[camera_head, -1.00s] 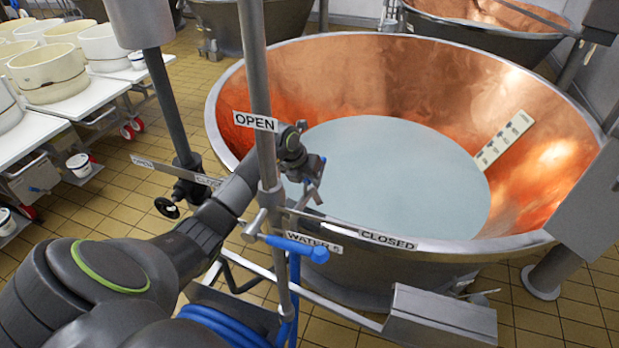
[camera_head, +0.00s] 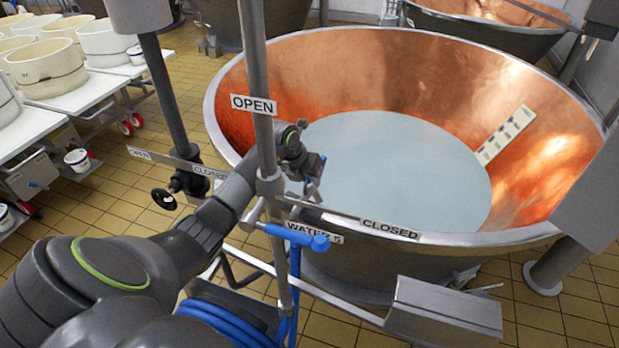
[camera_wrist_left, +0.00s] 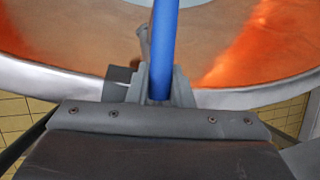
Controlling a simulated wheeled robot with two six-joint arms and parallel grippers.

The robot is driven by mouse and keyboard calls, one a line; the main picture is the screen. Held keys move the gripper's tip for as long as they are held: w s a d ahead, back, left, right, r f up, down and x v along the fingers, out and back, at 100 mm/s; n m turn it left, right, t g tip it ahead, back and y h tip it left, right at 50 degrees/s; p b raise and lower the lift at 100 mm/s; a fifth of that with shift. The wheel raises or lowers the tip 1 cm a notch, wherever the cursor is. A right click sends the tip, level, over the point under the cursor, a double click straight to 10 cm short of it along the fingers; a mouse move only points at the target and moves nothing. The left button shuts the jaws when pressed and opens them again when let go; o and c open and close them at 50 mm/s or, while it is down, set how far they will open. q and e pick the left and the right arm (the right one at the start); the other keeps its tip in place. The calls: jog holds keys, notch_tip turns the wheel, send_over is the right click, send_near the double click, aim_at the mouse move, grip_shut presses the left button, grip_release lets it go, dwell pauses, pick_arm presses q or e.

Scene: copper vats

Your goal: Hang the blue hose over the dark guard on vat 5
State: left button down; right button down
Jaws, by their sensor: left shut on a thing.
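Vat 5 is the large copper vat (camera_head: 400,70) with pale liquid inside, filling the middle and right of the head view. My left arm reaches from the lower left past a steel post, and its gripper (camera_head: 314,184) is over the vat's near-left part. In the left wrist view the gripper (camera_wrist_left: 160,95) is shut on the blue hose (camera_wrist_left: 163,45), which runs upward in the picture against the copper wall. A blue hose coil (camera_head: 225,322) hangs low beside the post, partly behind my arm. I cannot clearly pick out the dark guard. My right gripper is not in view.
The steel post (camera_head: 258,80) with OPEN and CLOSED signs and a blue-handled valve (camera_head: 300,237) stands close to my arm. A grey metal box (camera_head: 445,312) is in front of the vat. White tables with tubs (camera_head: 48,70) stand left; tiled floor lies between.

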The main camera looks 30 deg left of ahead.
pick_arm(q)
jog(key=shift+f, duration=0.1)
dwell(0.3)
jog(key=c, duration=1.2)
grip_release()
jog(key=shift+f, duration=0.1)
jog(key=b+v, duration=0.2)
jog(key=v, duration=1.5)
jog(key=shift+r+b, duration=0.25)
jog(key=shift+b, duration=0.1)
